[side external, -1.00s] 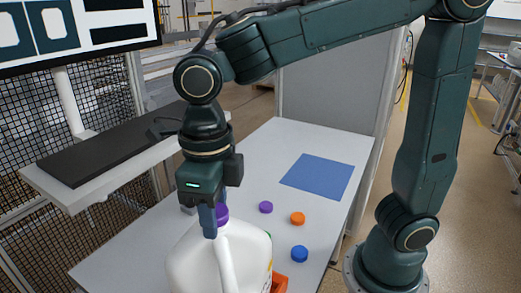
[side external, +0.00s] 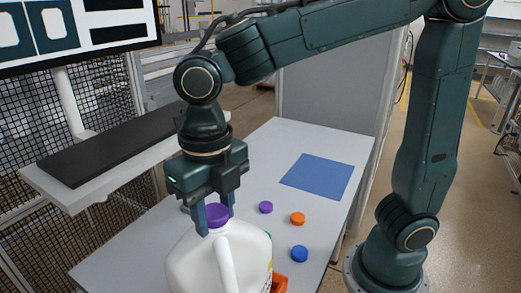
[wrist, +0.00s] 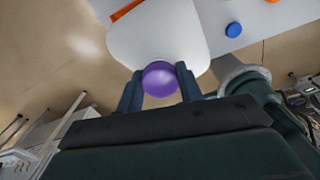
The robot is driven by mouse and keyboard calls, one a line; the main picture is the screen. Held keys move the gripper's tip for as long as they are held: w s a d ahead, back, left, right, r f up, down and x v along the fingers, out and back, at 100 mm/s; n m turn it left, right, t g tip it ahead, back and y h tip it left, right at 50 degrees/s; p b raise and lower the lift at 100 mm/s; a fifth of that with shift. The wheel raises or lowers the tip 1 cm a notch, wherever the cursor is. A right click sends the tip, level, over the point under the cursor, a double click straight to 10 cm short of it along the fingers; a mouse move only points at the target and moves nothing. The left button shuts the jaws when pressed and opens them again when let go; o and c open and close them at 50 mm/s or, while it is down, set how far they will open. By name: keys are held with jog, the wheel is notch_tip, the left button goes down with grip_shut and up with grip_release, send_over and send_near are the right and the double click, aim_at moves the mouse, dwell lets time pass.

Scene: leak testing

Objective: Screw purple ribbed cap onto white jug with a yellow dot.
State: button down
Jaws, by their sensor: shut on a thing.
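The white jug (side external: 192,265) stands upright at the near end of the table; it also shows in the wrist view (wrist: 158,35). The purple cap (side external: 217,216) sits at the jug's mouth, and its top shows in the wrist view (wrist: 160,80). My gripper (side external: 216,218) points down over the jug and is shut on the purple cap, one finger on each side; the fingers also show in the wrist view (wrist: 159,90). The thread beneath the cap is hidden. I cannot make out a yellow dot clearly; only a sliver of coloured label shows on the jug's right side.
Another purple cap (side external: 265,207), an orange cap (side external: 298,218) and a blue cap (side external: 299,254) lie on the white table (side external: 262,165). An orange object (side external: 279,283) is partly behind the jug. A blue mat (side external: 318,177) lies bare farther back. A black shelf top (side external: 110,145) stands at left.

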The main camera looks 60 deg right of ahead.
jog(key=m, duration=0.4)
jog(key=shift+s+f+m, duration=0.1)
jog(key=shift+f+m, duration=0.15)
jog(key=shift+m, duration=0.05)
jog(key=c, duration=0.8)
grip_release()
jog(key=shift+c, duration=0.2)
jog(key=shift+r, duration=0.15)
jog(key=o, duration=0.4)
jog(key=shift+o, duration=0.2)
jog(key=shift+r, duration=0.25)
jog(key=shift+r, duration=1.1)
